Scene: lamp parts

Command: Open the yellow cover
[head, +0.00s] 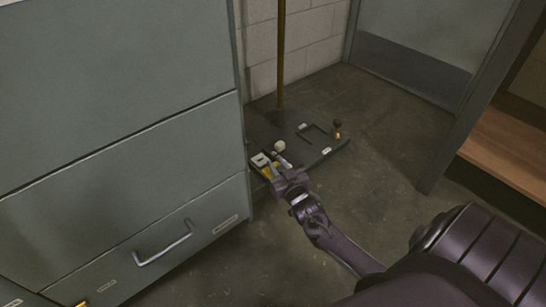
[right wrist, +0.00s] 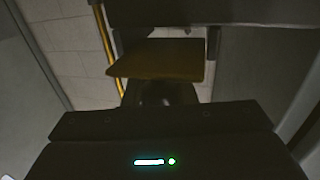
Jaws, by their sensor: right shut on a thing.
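The yellow cover (head: 268,171) is small and sits near the left end of a dark base plate (head: 318,160) on the floor, beside the grey cabinet. My right gripper (head: 277,166) reaches it from the lower right and is shut on it; its fingers partly hide it. In the right wrist view the cover (right wrist: 155,62) shows as a flat, dim yellow-brown plate, tilted, in front of the gripper body. How far the cover stands open cannot be told. My left gripper is out of view.
A brownish pole (head: 281,55) rises behind the plate. A white block (head: 261,159), a white ball (head: 279,146) and a small dark knob (head: 337,129) are on the plate. The grey drawer cabinet (head: 120,150) stands close on the left. Floor to the right is clear.

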